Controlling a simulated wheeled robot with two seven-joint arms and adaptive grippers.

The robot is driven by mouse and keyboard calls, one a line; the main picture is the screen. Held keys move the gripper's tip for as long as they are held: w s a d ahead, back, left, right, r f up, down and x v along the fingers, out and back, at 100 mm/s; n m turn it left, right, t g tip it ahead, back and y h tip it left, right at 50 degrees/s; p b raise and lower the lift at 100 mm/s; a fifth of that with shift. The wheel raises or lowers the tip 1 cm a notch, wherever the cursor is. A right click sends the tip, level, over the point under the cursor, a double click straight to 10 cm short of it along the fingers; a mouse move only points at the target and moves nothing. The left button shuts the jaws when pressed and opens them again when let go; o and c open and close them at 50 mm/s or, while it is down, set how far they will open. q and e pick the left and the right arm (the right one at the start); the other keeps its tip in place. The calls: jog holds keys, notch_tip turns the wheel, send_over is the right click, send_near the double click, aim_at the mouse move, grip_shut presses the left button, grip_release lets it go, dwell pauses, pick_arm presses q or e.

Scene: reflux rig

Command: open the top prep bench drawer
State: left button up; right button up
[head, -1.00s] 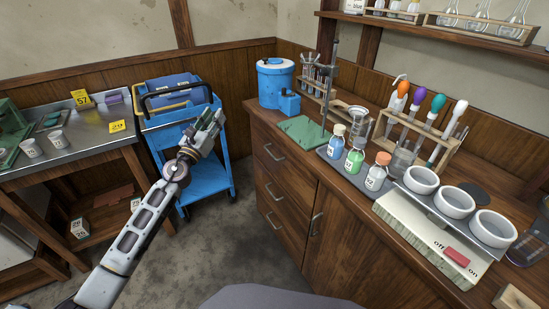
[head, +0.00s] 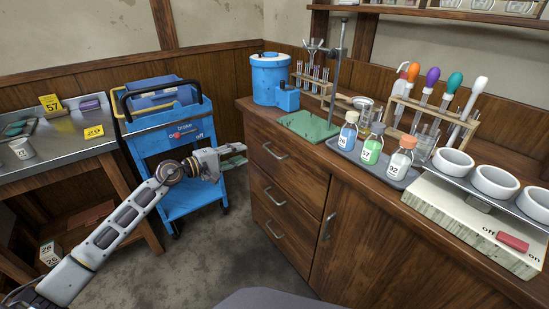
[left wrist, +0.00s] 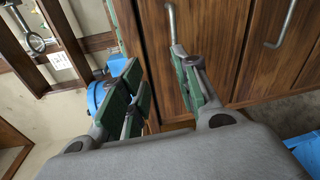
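The top drawer (head: 300,177) of the wooden prep bench is closed, with its front flush. Its grey bar handle (head: 274,151) shows in the head view, and a handle (left wrist: 172,22) shows beyond my fingers in the left wrist view. My left gripper (head: 236,156) is just left of the drawer front at about handle height, apart from the handle. Its green-padded fingers (left wrist: 162,92) are spread with nothing between them. My right gripper is not in view.
Two lower drawers have handles (head: 273,198) and (head: 276,230). A blue cart (head: 188,205) stands behind my left arm. The bench top carries a blue tub (head: 270,80), a green mat (head: 308,126) and several bottles. Floor in front of the drawers is clear.

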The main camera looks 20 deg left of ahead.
pick_arm(q)
notch_tip(320, 180, down, 2)
jog(key=shift+s+d+m+g, duration=0.15)
jog(key=shift+m+g, duration=0.45)
jog(key=shift+m, duration=0.5)
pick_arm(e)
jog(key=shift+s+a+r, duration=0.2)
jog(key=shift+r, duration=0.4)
pick_arm(q)
jog(key=shift+w+d, duration=0.15)
jog(key=shift+w, duration=0.05)
jog(key=b, duration=0.1)
send_near(270, 152)
jog(key=shift+x, duration=3.2)
jog(key=shift+b+x, duration=0.45)
jog(key=shift+x, duration=1.55)
jog(key=shift+f, duration=0.15)
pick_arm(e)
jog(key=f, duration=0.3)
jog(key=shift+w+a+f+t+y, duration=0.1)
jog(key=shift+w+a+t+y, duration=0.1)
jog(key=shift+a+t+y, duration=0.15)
